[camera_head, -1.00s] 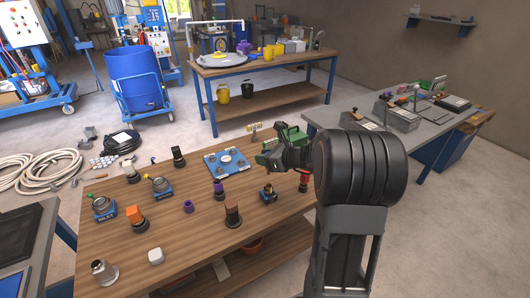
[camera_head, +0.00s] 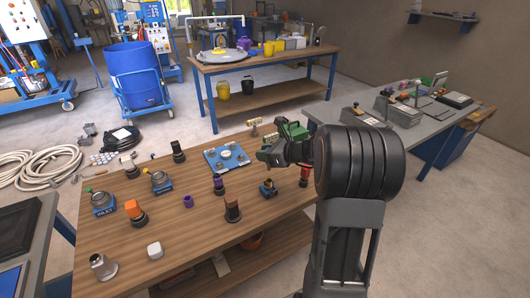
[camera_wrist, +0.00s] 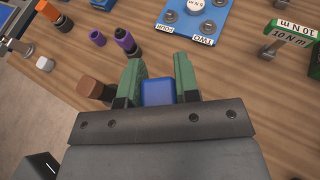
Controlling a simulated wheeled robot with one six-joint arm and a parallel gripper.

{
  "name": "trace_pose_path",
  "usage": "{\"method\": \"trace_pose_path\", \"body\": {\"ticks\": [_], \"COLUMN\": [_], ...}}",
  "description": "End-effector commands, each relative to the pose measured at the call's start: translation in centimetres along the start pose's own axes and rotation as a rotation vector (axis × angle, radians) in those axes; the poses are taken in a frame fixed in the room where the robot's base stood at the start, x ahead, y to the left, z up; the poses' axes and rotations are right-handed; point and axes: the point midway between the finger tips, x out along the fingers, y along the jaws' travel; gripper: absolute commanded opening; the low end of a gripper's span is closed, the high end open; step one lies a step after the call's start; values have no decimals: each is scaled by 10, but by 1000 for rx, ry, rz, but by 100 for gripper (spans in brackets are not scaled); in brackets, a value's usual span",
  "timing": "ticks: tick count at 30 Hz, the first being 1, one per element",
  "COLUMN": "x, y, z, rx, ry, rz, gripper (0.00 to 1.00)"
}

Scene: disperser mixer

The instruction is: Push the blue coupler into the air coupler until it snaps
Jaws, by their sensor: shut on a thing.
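My gripper (camera_wrist: 158,75) has its two green fingers closed on a blue block-like piece (camera_wrist: 158,92), which looks like the blue coupler. Its lower part is hidden by the gripper body. In the head view, my gripper (camera_head: 268,156) is above the right part of the wooden table, close to the blue plate (camera_head: 212,164). The held piece cannot be made out there. A small blue-based fitting (camera_head: 268,188) stands on the table below the gripper. I cannot tell which fitting is the air coupler; two blue-based valve units, one marked INLET (camera_head: 103,210) and one with a yellow knob (camera_head: 160,186), stand at the left.
The wooden table (camera_head: 190,228) also carries a purple ring (camera_head: 187,201), an orange-topped fitting (camera_head: 136,212), a brown-topped fitting (camera_head: 232,210) and a white cube (camera_head: 155,250). A red-and-black fitting (camera_head: 304,176) stands close to my arm. A grey bench (camera_head: 340,112) is at right.

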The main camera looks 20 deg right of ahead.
Motion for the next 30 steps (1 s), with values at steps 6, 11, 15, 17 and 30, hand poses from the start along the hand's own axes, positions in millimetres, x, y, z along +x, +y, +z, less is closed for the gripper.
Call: {"method": "trace_pose_path", "body": {"ticks": [6, 11, 15, 17, 30], "x": [9, 13, 15, 15, 15], "y": [0, 0, 0, 0, 0], "z": [-21, -32, -36, -37, -36], "rx": [1, 1, 1, 0, 0], "ry": [0, 0, -1, -1, -1], "rz": [0, 0, -1, -1, -1], "gripper": [4, 4, 4, 4, 4]}}
